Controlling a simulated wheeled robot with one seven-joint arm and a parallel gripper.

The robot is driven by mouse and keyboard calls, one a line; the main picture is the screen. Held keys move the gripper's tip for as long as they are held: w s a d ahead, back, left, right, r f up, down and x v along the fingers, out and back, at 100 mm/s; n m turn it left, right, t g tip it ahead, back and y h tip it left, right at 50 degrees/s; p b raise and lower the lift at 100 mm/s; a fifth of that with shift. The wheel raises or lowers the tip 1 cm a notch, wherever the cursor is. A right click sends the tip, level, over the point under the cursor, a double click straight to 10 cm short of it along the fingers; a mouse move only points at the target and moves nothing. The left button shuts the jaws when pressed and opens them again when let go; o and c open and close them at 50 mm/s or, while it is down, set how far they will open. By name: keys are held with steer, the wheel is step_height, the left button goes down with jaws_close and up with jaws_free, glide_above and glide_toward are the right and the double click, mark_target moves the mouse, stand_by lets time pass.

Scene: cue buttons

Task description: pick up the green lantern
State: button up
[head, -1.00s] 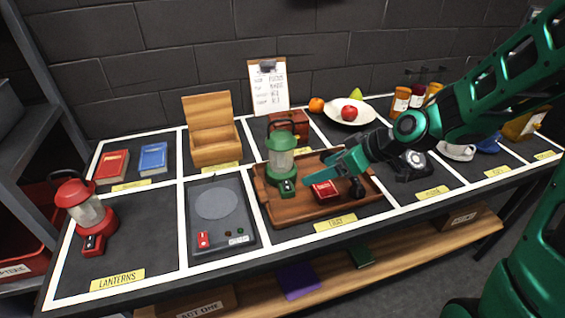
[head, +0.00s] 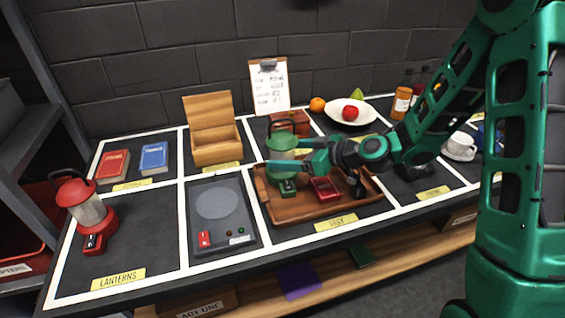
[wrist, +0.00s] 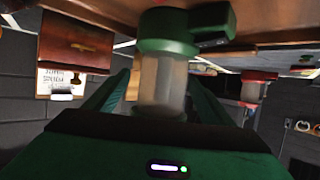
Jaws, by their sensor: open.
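The green lantern (head: 284,141) stands upright on the wooden tray (head: 318,210), with a green base, a clear body and a green top. My gripper (head: 288,157) is open at the lantern, coming in from the right. In the wrist view, which looks upside down, the lantern's clear body (wrist: 161,82) shows between my two open fingers. Whether the fingers touch it I cannot tell.
A small red box (head: 323,188) lies on the tray right of the lantern. A red lantern (head: 88,208) stands at the far left, and a grey plate device (head: 217,213) is left of the tray. A wooden box (head: 214,140) and a clipboard (head: 269,88) stand behind.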

mark_target(272, 154)
steer(key=x, duration=0.4)
steer(key=shift+s+a+r, duration=0.1)
steer(key=shift+s+a, duration=0.05)
steer(key=shift+s, duration=0.05)
steer(key=shift+w+a+f, duration=0.25)
steer(key=shift+w+a, duration=0.15)
steer(key=shift+a, duration=0.05)
steer(key=shift+c, duration=0.6)
steer(key=c, duration=1.5)
